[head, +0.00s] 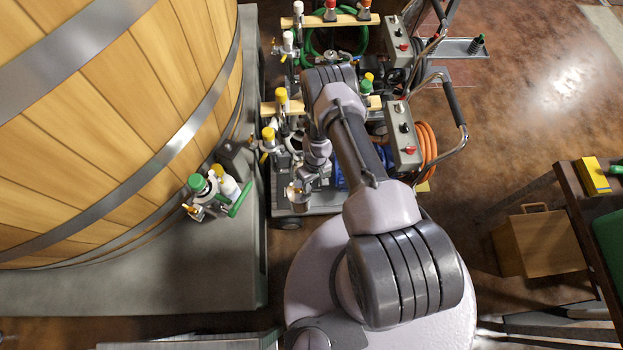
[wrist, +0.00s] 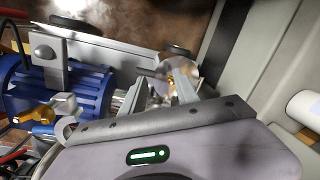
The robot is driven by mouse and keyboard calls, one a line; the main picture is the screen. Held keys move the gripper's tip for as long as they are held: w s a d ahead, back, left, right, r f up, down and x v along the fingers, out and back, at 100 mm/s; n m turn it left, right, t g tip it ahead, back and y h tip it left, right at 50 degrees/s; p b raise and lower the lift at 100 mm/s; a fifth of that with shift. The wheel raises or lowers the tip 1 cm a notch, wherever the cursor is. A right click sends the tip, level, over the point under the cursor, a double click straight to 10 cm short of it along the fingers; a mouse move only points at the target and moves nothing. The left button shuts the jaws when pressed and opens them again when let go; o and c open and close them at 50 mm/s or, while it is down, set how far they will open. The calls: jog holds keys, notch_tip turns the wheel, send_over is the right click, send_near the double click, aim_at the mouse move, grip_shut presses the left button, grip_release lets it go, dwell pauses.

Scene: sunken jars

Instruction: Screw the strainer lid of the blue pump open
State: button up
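The blue pump (wrist: 85,90) lies at the left of the wrist view, with a finned blue motor body. In the head view only a little of its blue body (head: 342,176) shows beside my arm. A round shiny metal part, apparently the strainer lid (wrist: 187,72), has an orange piece on it; the metal strainer (head: 299,196) shows at the cart's near end in the head view. My gripper (wrist: 162,80) has its two grey fingers apart, pointing at this lid. Whether they touch it, I cannot tell. My arm hides part of the pump in the head view.
A large wooden vat (head: 110,120) stands at the left on a grey plinth (head: 130,292). A small valve assembly (head: 215,192) is at its foot. The cart's handle (head: 455,105), control box (head: 404,135) and orange hose (head: 427,148) are at right.

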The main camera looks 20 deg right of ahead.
aim_at(318, 190)
jog(key=d+m+t+y, duration=0.1)
jog(key=d+m, duration=0.2)
jog(key=m, duration=0.9)
jog(key=d+m+t+y, duration=0.1)
jog(key=d+m+y, duration=0.15)
jog(key=m, duration=0.95)
jog(key=shift+h, duration=0.45)
jog(key=b+x, duration=0.1)
jog(key=x, duration=0.1)
jog(key=b+x, duration=0.3)
jog(key=x, duration=0.1)
jog(key=shift+s+f, duration=0.25)
jog(key=shift+f, duration=0.25)
jog(key=shift+w+a+f+b, duration=0.1)
jog(key=shift+a+f+b, duration=0.2)
jog(key=shift+f+b, duration=0.3)
jog(key=shift+r, duration=0.1)
grip_shut()
